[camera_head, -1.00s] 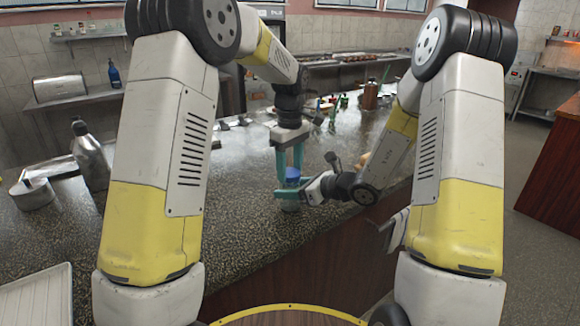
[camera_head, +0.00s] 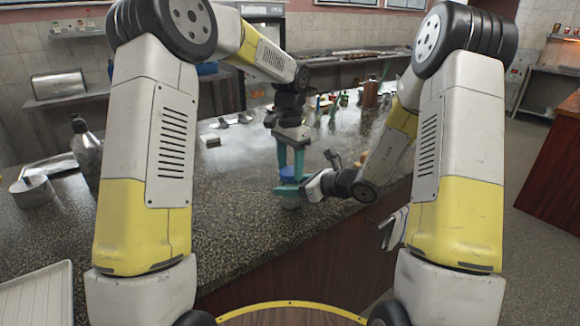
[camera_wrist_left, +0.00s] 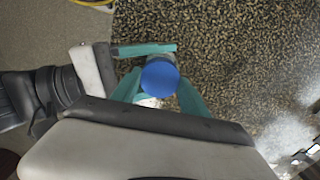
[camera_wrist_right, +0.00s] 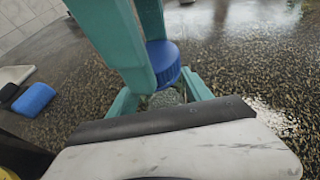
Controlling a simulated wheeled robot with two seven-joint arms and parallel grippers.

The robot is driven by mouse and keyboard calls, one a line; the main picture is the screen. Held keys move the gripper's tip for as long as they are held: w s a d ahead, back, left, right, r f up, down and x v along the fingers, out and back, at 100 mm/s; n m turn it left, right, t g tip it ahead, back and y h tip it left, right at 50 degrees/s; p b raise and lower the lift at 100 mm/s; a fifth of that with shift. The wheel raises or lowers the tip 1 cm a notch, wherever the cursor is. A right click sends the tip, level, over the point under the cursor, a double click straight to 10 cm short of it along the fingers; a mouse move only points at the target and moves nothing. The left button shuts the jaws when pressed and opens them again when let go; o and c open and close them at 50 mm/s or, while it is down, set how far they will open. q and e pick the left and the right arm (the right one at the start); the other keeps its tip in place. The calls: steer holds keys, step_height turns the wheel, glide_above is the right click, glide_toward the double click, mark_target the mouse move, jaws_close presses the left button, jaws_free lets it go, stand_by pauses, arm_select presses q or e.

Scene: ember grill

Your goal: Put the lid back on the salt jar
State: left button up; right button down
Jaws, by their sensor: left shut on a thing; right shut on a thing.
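The blue lid (camera_head: 287,173) is between the teal fingers of my left gripper (camera_head: 290,172), which is shut on it. In the left wrist view the round lid (camera_wrist_left: 159,77) shows from above. The clear salt jar (camera_head: 291,202) stands on the counter below the lid, held between the fingers of my right gripper (camera_head: 285,192). In the right wrist view the lid (camera_wrist_right: 164,64) sits directly over the glass jar (camera_wrist_right: 166,98), looking roughly level. Lid and jar overlap closely; I cannot tell whether the lid is seated. Fingers hide much of the jar.
The dark speckled counter (camera_head: 235,225) is clear in front of the jar. A metal bottle (camera_head: 86,152) and a round tin (camera_head: 33,192) stand at left. Small green bottles (camera_head: 333,103) and a brown container (camera_head: 370,93) stand farther back. A blue item (camera_wrist_right: 35,98) lies nearby.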

arm_select(q)
steer(key=m, duration=1.1)
steer(key=shift+m, duration=0.4)
steer(key=m, duration=0.4)
steer(key=shift+m, duration=0.3)
steer(key=m, duration=0.6)
steer(key=o, duration=1.4)
step_height(320, 180, up, 12)
steer(key=shift+f, duration=0.1)
